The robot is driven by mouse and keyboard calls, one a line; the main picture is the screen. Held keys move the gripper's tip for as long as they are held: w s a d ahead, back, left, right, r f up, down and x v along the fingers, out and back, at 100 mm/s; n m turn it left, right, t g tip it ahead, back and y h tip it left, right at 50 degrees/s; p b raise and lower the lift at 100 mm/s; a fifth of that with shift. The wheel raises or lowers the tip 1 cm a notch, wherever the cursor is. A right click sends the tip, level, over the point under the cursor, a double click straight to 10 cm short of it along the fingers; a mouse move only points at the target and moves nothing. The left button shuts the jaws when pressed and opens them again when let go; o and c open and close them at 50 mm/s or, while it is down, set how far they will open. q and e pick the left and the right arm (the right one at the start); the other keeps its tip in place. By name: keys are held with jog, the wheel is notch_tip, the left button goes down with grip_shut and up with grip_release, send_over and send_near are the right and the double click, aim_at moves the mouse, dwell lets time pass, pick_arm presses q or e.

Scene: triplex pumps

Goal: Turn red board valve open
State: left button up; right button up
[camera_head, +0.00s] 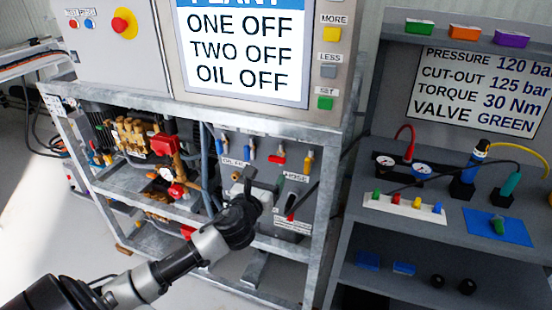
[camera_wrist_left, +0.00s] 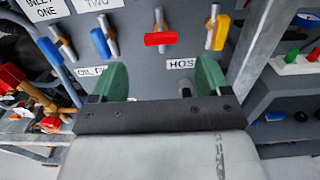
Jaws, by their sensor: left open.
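The red board valve (camera_wrist_left: 160,38) has its red handle lying level across its pipe on the grey valve board, with blue and yellow valves beside it. In the head view the red valve (camera_head: 277,159) is small, just above my left gripper (camera_head: 250,178). In the left wrist view my left gripper (camera_wrist_left: 160,75) is open and empty. Its two green-padded fingers stand apart, below the red handle and clear of it. My right gripper is not in view.
A blue valve (camera_wrist_left: 101,43) is left of the red one and a yellow valve (camera_wrist_left: 221,32) right of it. The steel frame post (camera_head: 325,190) stands to the right. A shelf (camera_head: 440,240) with gauges and tools is beyond it.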

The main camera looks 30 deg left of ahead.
aim_at(276, 161)
pick_arm(q)
jog(key=x, duration=0.7)
jog(key=shift+w, duration=0.4)
jog(key=shift+w+a+f, duration=0.1)
jog(key=shift+w+a, duration=0.1)
jog(key=shift+w, duration=0.45)
jog(key=shift+c, duration=0.4)
jog(key=c, duration=0.9)
jog(key=shift+o, duration=0.2)
